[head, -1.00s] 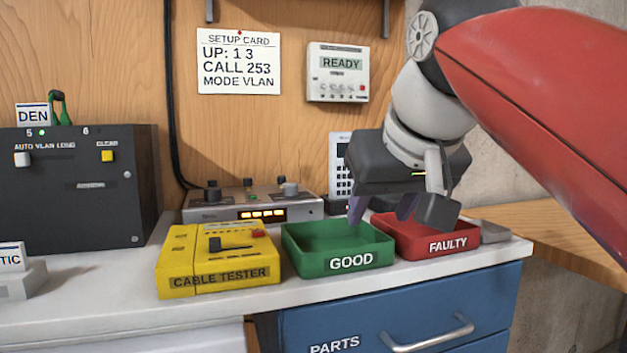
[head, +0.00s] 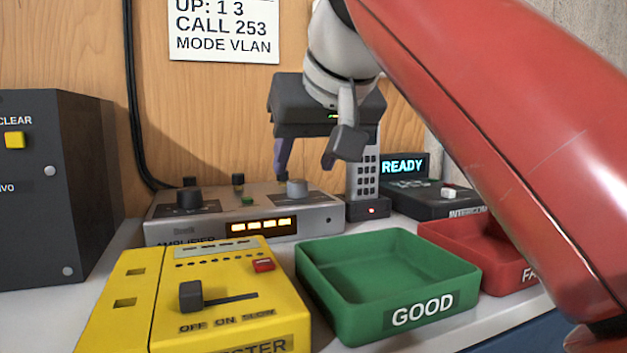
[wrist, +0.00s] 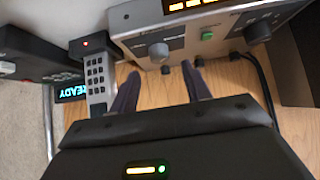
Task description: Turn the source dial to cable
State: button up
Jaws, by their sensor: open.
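The amplifier (head: 160,230) is a grey box with a lit orange display against the back wall. On its top are a large dark knob (head: 189,199), a small dark knob, a green button (head: 247,201) and a light grey knob (head: 297,188). Their labels are too small to read, so I cannot tell which is the source dial. My gripper (head: 305,162) is open and empty above the amplifier's right end, fingers pointing down. In the wrist view the grey knob (wrist: 158,52) lies just beyond and between the fingertips (wrist: 161,72), apparently apart from them.
A yellow cable tester (head: 215,285) and a green GOOD tray (head: 470,282) stand in front of the amplifier. A red FAULTY tray (head: 455,245) is further right. A keypad handset (head: 365,185) and a dark intercom (head: 425,200) stand to the right. A dark box (head: 60,230) is at left.

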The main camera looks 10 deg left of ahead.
aim_at(298, 180)
jog(key=b+x, duration=0.1)
jog(key=x, duration=0.3)
jog(key=shift+w+f, duration=0.1)
jog(key=shift+f, duration=0.1)
jog(key=c, duration=1)
